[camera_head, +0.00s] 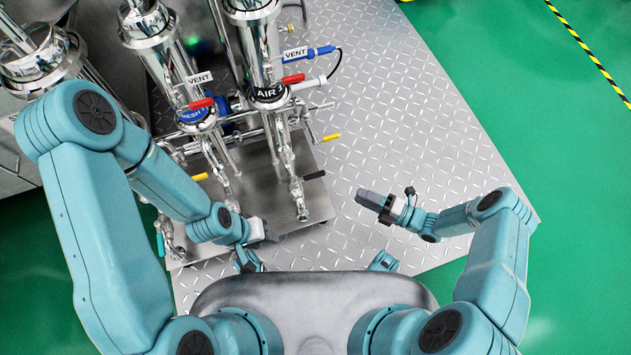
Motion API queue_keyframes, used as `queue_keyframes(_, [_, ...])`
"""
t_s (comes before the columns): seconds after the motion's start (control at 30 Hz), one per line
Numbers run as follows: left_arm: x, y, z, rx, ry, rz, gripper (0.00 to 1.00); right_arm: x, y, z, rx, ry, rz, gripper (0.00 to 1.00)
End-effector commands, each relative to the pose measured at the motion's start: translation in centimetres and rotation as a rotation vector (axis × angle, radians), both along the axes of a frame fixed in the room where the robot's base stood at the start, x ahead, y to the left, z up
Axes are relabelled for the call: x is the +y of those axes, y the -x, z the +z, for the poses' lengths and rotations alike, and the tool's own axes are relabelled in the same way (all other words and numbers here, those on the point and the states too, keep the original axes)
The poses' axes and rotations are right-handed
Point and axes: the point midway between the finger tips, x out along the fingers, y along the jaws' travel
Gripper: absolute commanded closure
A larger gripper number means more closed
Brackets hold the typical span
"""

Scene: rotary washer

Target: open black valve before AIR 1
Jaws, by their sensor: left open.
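The black valve handle (314,175) sticks out to the right from the lower end of the vertical steel pipe (292,170) below the cylinder labelled AIR (268,92). The number after AIR is not legible. My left gripper (268,235) is open, below and left of the black handle and apart from it, near the foot of the pipes. My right gripper (364,197) is to the right of the black handle, over the metal floor plate, and touches nothing. Its fingers look close together, but I cannot tell whether they are shut.
Red handles (293,79), a yellow handle (331,137) and another yellow handle (200,177) sit on nearby pipes. A second cylinder, labelled FRESH (190,115), stands to the left. The diamond-plate floor (420,110) on the right is clear.

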Motion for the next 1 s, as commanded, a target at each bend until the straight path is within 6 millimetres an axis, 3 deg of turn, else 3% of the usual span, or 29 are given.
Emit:
queue_keyframes(0.17, [0.0,0.0,-0.2,-0.002,0.0,0.002,0.55,1.7,-0.8,0.0,0.001,-0.002,0.001,0.62])
queue_keyframes(0.7, [0.4,-0.4,-2.0,-0.007,-0.003,0.015,0.55,12.4,-6.4,-0.1,0.001,0.002,0.002,0.62])
queue_keyframes(1.0, [0.5,-0.5,-2.3,-0.008,-0.004,0.019,0.55,14.3,-7.6,0.0,0.002,0.002,-0.002,0.62])
